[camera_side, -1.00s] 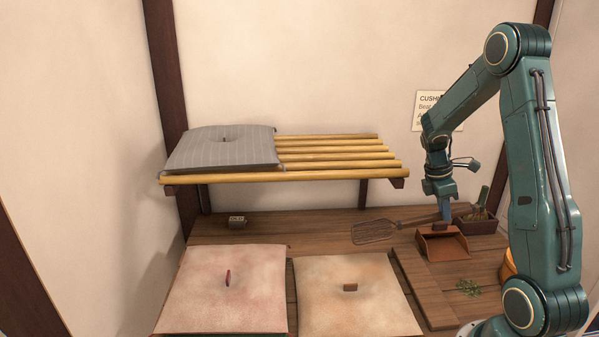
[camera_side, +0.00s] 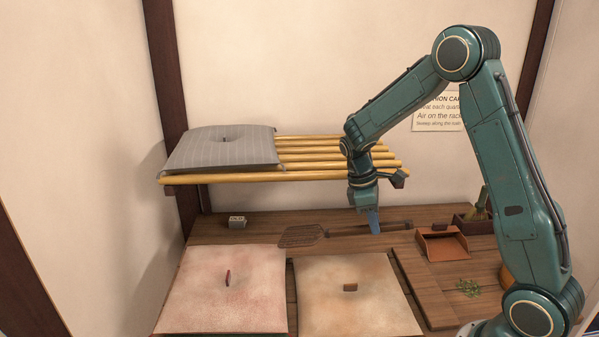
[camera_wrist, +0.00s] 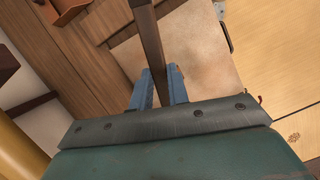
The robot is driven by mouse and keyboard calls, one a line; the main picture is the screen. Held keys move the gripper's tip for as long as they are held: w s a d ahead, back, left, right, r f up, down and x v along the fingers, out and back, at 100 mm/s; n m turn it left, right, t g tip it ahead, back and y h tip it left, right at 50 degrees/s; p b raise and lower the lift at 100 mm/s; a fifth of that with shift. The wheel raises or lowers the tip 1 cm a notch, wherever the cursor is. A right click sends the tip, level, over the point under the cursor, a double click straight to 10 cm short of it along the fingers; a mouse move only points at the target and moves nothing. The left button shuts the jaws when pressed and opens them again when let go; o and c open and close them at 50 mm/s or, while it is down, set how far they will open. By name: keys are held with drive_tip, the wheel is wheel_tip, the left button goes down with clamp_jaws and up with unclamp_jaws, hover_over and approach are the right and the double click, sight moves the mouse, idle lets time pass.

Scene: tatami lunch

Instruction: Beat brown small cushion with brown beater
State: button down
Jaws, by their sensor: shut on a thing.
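The brown beater is held by its handle (camera_side: 350,230), with its lattice head (camera_side: 300,236) pointing left over the wooden floor behind the cushions. My gripper (camera_side: 373,222) is shut on the handle, which also passes between the blue fingers in the wrist view (camera_wrist: 152,50). The brown small cushion (camera_side: 340,310), tan with a brown tab at its middle, lies flat at the front centre. The beater is behind it and apart from it. Part of a pale tan cushion (camera_wrist: 205,50) shows beyond the fingers in the wrist view.
A pink cushion (camera_side: 215,305) lies left of the brown one. A grey cushion (camera_side: 222,150) rests on a bamboo rack (camera_side: 250,178) behind. A dustpan (camera_side: 443,245), a planter box (camera_side: 472,224) and a wooden board (camera_side: 425,285) are at right. A small grey block (camera_side: 237,222) stands at left.

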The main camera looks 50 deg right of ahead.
drive_tip(key=w+a+r+m+t+y, duration=0.1)
drive_tip(key=w+a+m+y, duration=0.2)
drive_tip(key=a+m, duration=0.7)
drive_tip(key=w+a+r+m+t+y, duration=0.1)
drive_tip(key=w+a+m+y, duration=0.2)
drive_tip(key=w+a+m, duration=0.5)
drive_tip(key=a+m, duration=0.2)
drive_tip(key=m, duration=0.1)
drive_tip(key=shift+w+a+m+y, duration=0.15)
drive_tip(key=shift+a+m+y, duration=0.25)
idle(0.3)
wheel_tip(320, 180, down, 8)
wheel_tip(320, 180, up, 8)
drive_tip(key=shift+r, duration=0.15)
idle(0.6)
